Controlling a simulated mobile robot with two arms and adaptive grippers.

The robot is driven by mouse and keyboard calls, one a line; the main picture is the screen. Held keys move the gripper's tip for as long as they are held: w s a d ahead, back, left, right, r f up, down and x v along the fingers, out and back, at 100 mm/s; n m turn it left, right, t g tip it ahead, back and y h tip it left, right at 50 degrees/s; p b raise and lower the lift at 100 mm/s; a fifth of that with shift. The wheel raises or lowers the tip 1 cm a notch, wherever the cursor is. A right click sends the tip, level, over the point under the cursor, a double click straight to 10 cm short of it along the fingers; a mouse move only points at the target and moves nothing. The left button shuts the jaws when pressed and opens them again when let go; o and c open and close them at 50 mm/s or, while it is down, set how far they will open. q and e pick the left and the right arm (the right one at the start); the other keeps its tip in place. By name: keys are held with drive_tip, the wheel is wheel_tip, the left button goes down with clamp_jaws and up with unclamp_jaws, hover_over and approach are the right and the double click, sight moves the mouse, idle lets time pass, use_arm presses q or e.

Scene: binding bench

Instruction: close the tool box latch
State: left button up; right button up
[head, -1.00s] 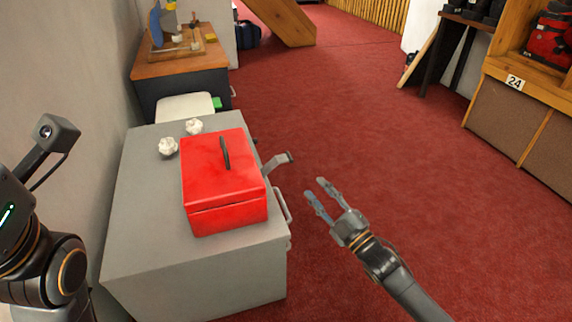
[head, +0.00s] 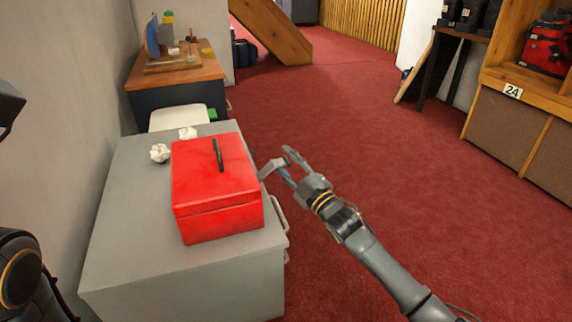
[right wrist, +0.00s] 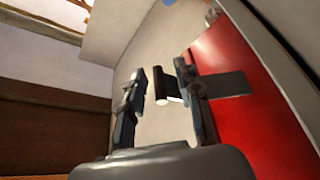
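The red tool box (head: 215,185) sits on the grey cabinet with its lid down. Its grey latch (head: 268,168) sticks out from the box's right side, swung outward. My right gripper (head: 281,157) is open, with its fingertips at the latch's outer end. In the right wrist view, the latch plate (right wrist: 228,85) runs out from the red box behind one finger. Its dark rolled end shows between the two open fingers (right wrist: 165,75), with a gap to the left finger; contact with the right finger cannot be told. My left gripper is out of view; only parts of that arm show.
The grey cabinet (head: 125,230) has a handle (head: 279,214) on its right side. Two crumpled white paper balls (head: 160,153) lie behind the box. A wooden-topped bench (head: 140,75) and a white seat (head: 180,118) stand beyond. The red carpet (head: 390,150) to the right is clear.

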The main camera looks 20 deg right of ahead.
clamp_jaws()
